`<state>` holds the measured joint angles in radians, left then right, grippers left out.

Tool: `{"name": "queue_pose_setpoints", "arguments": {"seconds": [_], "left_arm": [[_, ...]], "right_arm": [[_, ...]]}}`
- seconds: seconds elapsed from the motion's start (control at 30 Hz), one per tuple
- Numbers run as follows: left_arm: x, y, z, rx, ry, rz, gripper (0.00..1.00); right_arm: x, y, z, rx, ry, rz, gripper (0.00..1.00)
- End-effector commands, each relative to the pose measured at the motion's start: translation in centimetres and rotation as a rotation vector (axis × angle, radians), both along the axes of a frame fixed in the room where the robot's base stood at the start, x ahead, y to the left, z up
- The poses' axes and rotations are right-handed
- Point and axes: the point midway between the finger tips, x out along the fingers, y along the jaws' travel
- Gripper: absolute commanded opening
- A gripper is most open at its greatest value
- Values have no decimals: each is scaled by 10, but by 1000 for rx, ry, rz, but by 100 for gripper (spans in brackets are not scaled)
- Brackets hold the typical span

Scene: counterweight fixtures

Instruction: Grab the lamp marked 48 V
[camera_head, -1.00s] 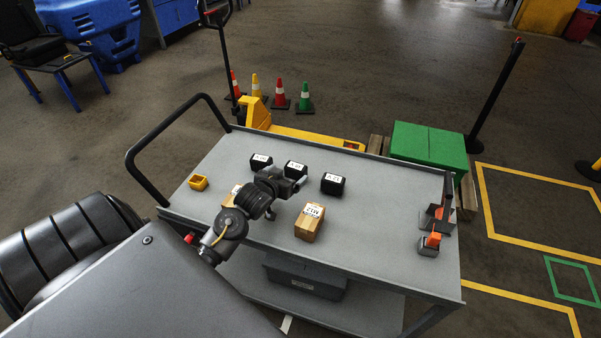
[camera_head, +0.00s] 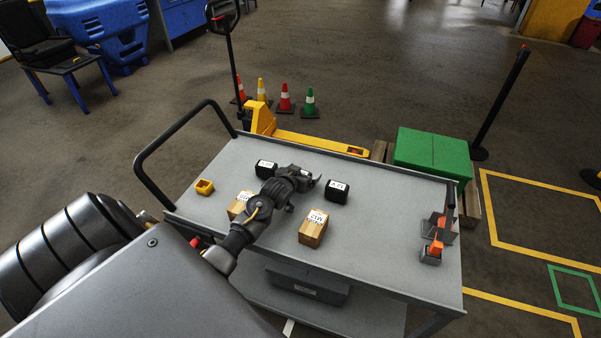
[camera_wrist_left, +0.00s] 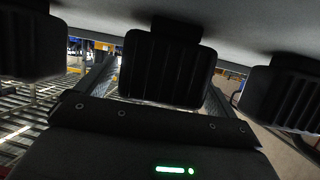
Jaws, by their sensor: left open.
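In the head view, one black lamp (camera_head: 265,168) with a white label stands left of my left gripper (camera_head: 303,176). Another black lamp (camera_head: 337,191) with a white label stands to its right. The middle lamp is hidden behind the gripper there. In the left wrist view, that middle lamp (camera_wrist_left: 166,70) is a dark ribbed block between the fingers of my open left gripper (camera_wrist_left: 150,92). I cannot tell whether a finger touches it. The label writing is too small to read surely, and the middle label is hidden. My right gripper is not in view.
A black handle (camera_head: 160,148) rises at the left. The cart's right-middle surface is clear.

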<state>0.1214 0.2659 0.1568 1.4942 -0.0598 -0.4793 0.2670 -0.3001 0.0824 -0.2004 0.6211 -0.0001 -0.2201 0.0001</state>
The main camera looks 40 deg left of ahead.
Motion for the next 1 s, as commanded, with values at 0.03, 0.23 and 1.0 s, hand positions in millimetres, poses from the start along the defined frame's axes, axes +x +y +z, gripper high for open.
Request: {"name": "queue_pose_setpoints", "arguments": {"seconds": [0.03,0.23,1.0], "left_arm": [[4,1,-2,0,2,1,94],[7,2,-4,0,1,0,94],[7,2,-2,0,-1,0,38]], "right_arm": [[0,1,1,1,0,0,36],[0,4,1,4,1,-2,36],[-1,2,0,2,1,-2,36]]}}
